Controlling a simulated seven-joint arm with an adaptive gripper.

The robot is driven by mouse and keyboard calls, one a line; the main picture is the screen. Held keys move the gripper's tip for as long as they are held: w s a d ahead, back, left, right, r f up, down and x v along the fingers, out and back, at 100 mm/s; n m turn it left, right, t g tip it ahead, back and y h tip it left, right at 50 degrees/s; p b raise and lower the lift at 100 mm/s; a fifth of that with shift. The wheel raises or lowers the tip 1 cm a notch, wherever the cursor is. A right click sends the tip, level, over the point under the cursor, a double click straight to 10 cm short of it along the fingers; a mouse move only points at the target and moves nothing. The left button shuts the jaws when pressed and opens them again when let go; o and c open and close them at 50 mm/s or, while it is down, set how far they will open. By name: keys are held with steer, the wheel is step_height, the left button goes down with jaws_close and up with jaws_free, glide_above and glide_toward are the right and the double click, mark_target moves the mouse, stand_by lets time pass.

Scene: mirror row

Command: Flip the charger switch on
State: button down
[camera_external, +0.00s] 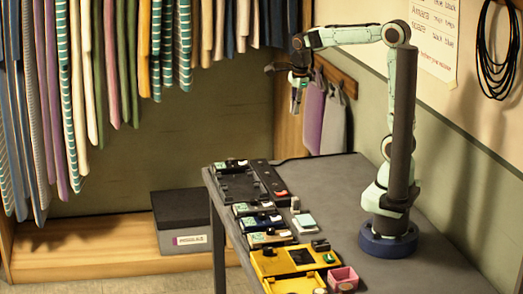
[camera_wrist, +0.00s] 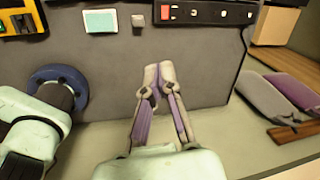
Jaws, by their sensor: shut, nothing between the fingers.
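A long black strip (camera_external: 269,178) with a red switch (camera_external: 281,193) lies on the grey table beside a dark tray-like unit (camera_external: 240,186). I cannot tell which of them is the charger. In the wrist view the strip (camera_wrist: 215,13) runs along the top edge, with the red switch (camera_wrist: 165,12) at its left end and small light marks along it. The switch's position is too small to tell. My gripper (camera_external: 296,112) is shut and empty, high above the table's far end. In the wrist view its fingertips (camera_wrist: 159,70) meet below the red switch, apart from it.
A pale card-like block (camera_external: 305,223) and a small grey block (camera_external: 295,204) lie near the strip. Yellow units (camera_external: 278,262) and a pink box (camera_external: 342,279) stand nearer the front. The table's right side (camera_external: 330,190) is clear. Clothes hang behind.

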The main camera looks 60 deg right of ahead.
steer(key=w+d+f+m+g, duration=0.1)
steer(key=w+d+f+m, duration=0.1)
steer(key=w+f+m, duration=0.3)
steer(key=n+g, duration=0.2)
glide_above(286, 192)
steer(key=w+a, duration=0.2)
step_height(286, 192, down, 8)
steer(key=shift+s+d+r, duration=0.1)
steer(key=shift+s+d, duration=0.05)
steer(key=shift+d, duration=0.05)
steer(key=f, duration=0.4)
steer(key=s+d+f, duration=0.1)
steer(key=f, duration=0.9)
steer(key=shift+s+d, duration=0.15)
steer(key=shift+s, duration=0.05)
